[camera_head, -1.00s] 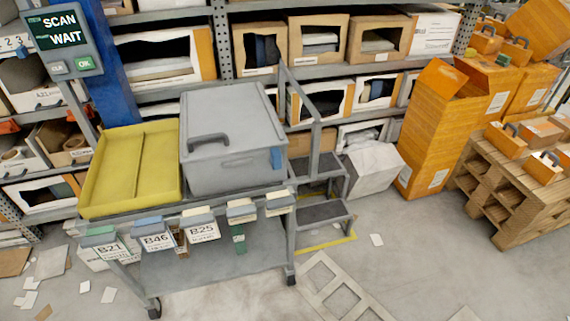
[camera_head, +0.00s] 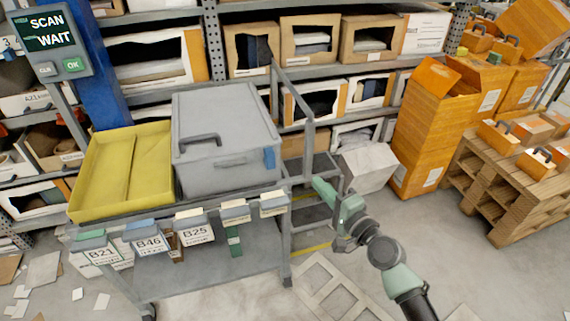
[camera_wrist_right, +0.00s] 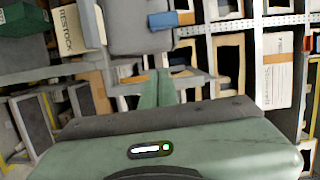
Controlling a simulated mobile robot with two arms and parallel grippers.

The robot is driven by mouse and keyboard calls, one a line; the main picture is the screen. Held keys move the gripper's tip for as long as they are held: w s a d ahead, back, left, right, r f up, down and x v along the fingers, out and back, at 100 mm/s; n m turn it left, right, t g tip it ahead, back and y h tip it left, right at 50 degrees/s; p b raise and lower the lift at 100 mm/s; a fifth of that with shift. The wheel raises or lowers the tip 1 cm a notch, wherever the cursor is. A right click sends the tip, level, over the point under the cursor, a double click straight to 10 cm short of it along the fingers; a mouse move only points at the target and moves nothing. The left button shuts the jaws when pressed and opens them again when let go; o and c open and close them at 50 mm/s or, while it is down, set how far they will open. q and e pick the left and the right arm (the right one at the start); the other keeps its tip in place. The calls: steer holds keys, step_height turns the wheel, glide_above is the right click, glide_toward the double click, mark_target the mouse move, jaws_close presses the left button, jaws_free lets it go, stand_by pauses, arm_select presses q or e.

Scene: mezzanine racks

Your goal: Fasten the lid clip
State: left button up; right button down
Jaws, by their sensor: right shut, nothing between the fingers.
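The blue lid clip (camera_head: 269,158) is on the front face of the grey lidded tote (camera_head: 222,170), near its right corner. Whether the clip is latched is too small to tell. The tote stands on the cart's top. My right gripper (camera_head: 317,182) is to the right of the clip and a little lower, apart from it. In the right wrist view the green fingers (camera_wrist_right: 156,86) are shut and empty, pointing toward the tote (camera_wrist_right: 135,28), with the blue clip (camera_wrist_right: 163,20) beyond them. My left gripper is not in view.
A yellow tray (camera_head: 122,172) sits left of the tote. Labelled tags (camera_head: 195,227) hang along the cart's front rail. Grey steps with a handrail (camera_head: 308,135) stand just right of the cart. Orange boxes (camera_head: 433,130) and a pallet (camera_head: 510,190) are at right. A screen reads "SCAN WAIT" (camera_head: 45,33).

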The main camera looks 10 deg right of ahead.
mark_target(269, 157)
steer(key=shift+r, duration=0.75)
steer(key=shift+a, duration=0.1)
steer(key=w+a+p, duration=0.2)
steer(key=w+a, duration=0.5)
steer(key=w, duration=0.2)
steer(key=shift+w, duration=0.2)
steer(key=shift+f, duration=0.1)
